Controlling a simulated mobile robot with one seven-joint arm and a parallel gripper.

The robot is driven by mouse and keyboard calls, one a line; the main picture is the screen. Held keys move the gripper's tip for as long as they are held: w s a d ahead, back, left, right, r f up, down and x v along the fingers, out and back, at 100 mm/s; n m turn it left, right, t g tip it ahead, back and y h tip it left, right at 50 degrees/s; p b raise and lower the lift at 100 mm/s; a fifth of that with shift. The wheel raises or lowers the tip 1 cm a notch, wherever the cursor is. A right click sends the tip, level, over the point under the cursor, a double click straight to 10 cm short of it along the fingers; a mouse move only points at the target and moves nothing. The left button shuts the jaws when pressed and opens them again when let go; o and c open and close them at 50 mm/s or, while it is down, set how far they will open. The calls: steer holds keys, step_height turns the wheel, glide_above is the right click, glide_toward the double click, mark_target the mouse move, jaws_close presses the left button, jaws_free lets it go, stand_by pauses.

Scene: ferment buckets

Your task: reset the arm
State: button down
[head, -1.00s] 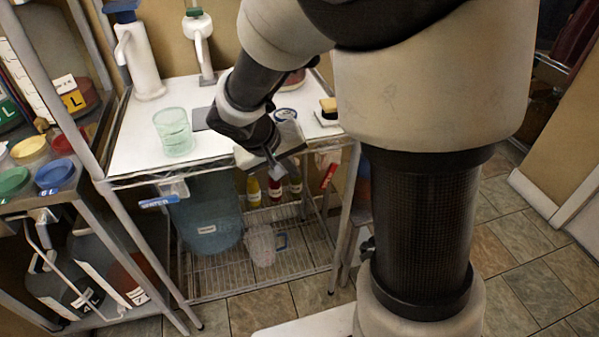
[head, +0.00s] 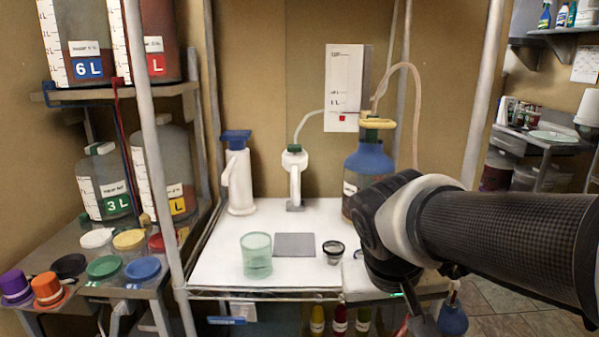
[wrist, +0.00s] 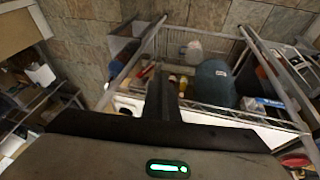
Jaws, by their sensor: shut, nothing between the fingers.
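My gripper (head: 425,318) hangs at the lower right of the head view, pointing down in front of the right front edge of the white-topped rack. Its fingers are shut and nothing shows between them. My forearm comes in from the right and hides the right end of the tabletop (head: 215,262). In the wrist view the dark gripper (wrist: 163,98) stands over the rack, with the lower shelf and tiled floor below.
A green-tinted cup (head: 256,256), a grey mat (head: 295,245) and a small dark-rimmed jar (head: 333,252) stand on the tabletop. A blue jug (head: 368,165) stands behind my wrist. Lidded jars and large bottles fill the left shelving. Tiled floor lies at right.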

steer(key=s+r+t+y, duration=0.2)
steer(key=s+r+y, duration=0.1)
steer(key=s, duration=0.3)
step_height(320, 180, up, 20)
steer(key=p, duration=2)
steer(key=shift+a+r+n+h+p, duration=0.25)
steer(key=shift+a+n+h+p, duration=0.05)
steer(key=shift+a+n+p, duration=0.1)
